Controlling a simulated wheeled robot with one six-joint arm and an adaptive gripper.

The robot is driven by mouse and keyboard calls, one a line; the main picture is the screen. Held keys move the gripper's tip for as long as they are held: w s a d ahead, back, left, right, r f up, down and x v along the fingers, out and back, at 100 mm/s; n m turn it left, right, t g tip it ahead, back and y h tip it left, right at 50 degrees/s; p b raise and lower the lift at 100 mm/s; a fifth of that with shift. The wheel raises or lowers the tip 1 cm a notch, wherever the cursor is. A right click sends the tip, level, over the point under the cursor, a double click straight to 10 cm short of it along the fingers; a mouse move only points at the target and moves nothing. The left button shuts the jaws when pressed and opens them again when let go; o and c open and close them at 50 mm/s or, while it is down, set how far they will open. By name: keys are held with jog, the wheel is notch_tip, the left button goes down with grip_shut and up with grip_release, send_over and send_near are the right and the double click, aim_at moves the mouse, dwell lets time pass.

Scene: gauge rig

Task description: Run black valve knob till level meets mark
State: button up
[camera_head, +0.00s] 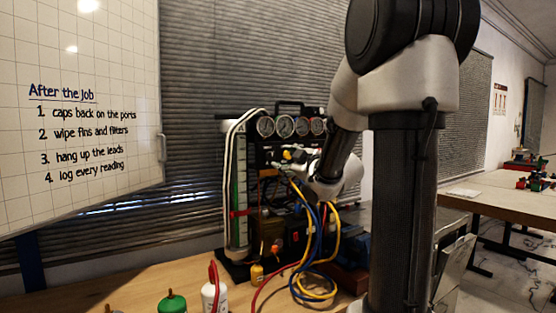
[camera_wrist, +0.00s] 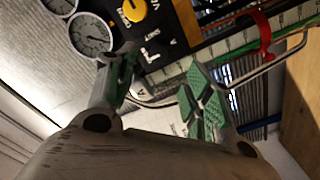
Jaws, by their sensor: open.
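The gauge rig (camera_head: 285,190) stands on the bench with a tall green-edged scale column (camera_head: 240,170) at its left. A red mark (camera_head: 238,213) sits low on the column; it also shows as a red clip in the wrist view (camera_wrist: 262,35). I cannot make out the liquid level. My gripper (camera_head: 288,156) is in front of the rig's panel, below the gauges. In the wrist view its green-padded jaws (camera_wrist: 158,72) are apart with nothing between them. A yellow knob (camera_wrist: 133,10) shows on the black panel beyond the jaws.
Round gauges (camera_head: 285,126) line the rig's top. Yellow, blue and red hoses (camera_head: 318,260) loop down its front right. A whiteboard (camera_head: 80,110) hangs at the left.

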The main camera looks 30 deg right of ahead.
jog(key=shift+s, duration=1.6)
dwell(6.4)
